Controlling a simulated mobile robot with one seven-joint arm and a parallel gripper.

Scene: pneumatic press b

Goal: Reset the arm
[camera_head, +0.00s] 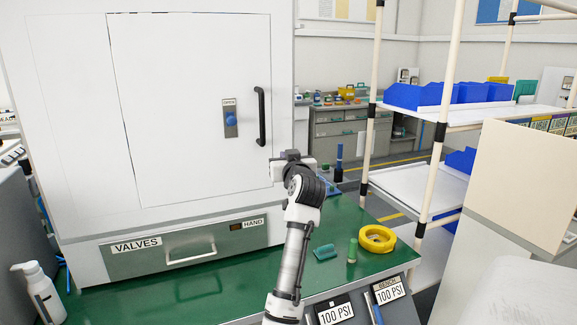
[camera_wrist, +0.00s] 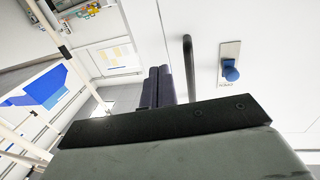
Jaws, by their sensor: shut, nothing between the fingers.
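My arm rises from the bottom of the head view, and its wrist is bent over the green bench. My gripper (camera_wrist: 158,86) shows in the wrist view with its two dark fingers together and nothing between them. In the head view the fingers are mostly hidden behind the wrist. The gripper is in front of the white press cabinet, to the right of its black door handle (camera_head: 261,117). The handle also shows in the wrist view (camera_wrist: 189,66), close beside the fingers in the picture. The cabinet door (camera_head: 185,110) looks shut.
A blue knob (camera_head: 231,118) sits on the door's OPEN plate. Below is a drawer (camera_head: 190,250) marked VALVES. The green bench (camera_head: 150,300) holds a yellow roll (camera_head: 376,238), small green items and a white bottle (camera_head: 40,292). A shelf rack (camera_head: 440,110) with blue bins stands right.

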